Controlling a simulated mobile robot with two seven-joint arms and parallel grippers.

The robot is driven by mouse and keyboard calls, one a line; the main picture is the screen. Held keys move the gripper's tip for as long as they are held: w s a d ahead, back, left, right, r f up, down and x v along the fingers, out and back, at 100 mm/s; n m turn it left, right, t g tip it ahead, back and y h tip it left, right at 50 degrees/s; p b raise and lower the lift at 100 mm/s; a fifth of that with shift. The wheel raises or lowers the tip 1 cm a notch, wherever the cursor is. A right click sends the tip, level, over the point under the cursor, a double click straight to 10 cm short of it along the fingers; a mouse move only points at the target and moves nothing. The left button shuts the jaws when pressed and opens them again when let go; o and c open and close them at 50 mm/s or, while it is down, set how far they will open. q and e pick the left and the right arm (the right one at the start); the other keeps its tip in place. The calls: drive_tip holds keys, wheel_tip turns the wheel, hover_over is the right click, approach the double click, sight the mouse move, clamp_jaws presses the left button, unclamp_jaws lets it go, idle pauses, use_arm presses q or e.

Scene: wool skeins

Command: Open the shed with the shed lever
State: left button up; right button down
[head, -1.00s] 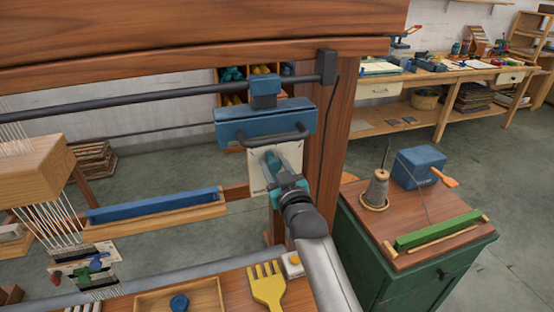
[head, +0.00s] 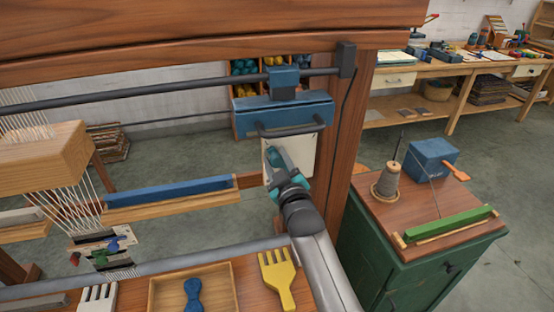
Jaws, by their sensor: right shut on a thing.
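The shed lever appears to be the blue block (head: 285,113) with a dark bar handle (head: 290,133), under the black rail beside the loom's right post. My right gripper (head: 273,154) comes up from below and is shut at the left part of this handle. Its fingertips partly overlap the pale card (head: 303,155) behind, and the exact contact with the bar is hard to see. The warp threads (head: 75,200) hang from the wooden block (head: 40,160) at the left. My left gripper is not in view.
The loom's thick right post (head: 345,150) stands close to the right of my gripper. Below lie a yellow comb (head: 277,280) and a wooden tray (head: 222,285) with a blue item. A green cabinet (head: 405,255) with a yarn cone (head: 387,180) stands at right.

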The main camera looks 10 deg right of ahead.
drive_tip(key=shift+c, duration=2.2)
unclamp_jaws()
drive_tip(key=s+p, duration=0.1)
drive_tip(key=s, duration=1.4)
drive_tip(key=shift+s+d, duration=0.15)
drive_tip(key=shift+d, duration=0.1)
drive_tip(key=s+f+g+b, duration=0.1)
drive_tip(key=s+f+g, duration=0.1)
drive_tip(key=f, duration=0.8)
drive_tip(key=s+a+f+m+g+b, duration=0.1)
drive_tip(key=s+f+g, duration=0.2)
drive_tip(key=f, duration=0.8)
drive_tip(key=s+f+g, duration=0.2)
drive_tip(key=s+f, duration=0.3)
drive_tip(key=f, duration=0.6)
drive_tip(key=shift+s+a+f+g+y+b, duration=0.1)
drive_tip(key=shift+a+f+g+y+b, duration=0.1)
drive_tip(key=shift+a+g+y+b, duration=0.15)
drive_tip(key=s+d+f+m+g+b, duration=0.1)
drive_tip(key=s+d+f+g, duration=0.1)
drive_tip(key=s+f, duration=0.5)
drive_tip(key=s+d+f+m+g+h+b, duration=0.1)
drive_tip(key=s+f+g, duration=0.3)
drive_tip(key=s, duration=0.9)
drive_tip(key=s+d+f+m+g+b, duration=0.1)
drive_tip(key=s+d+f+g, duration=0.2)
drive_tip(key=s+f, duration=0.7)
drive_tip(key=shift+d, duration=0.25)
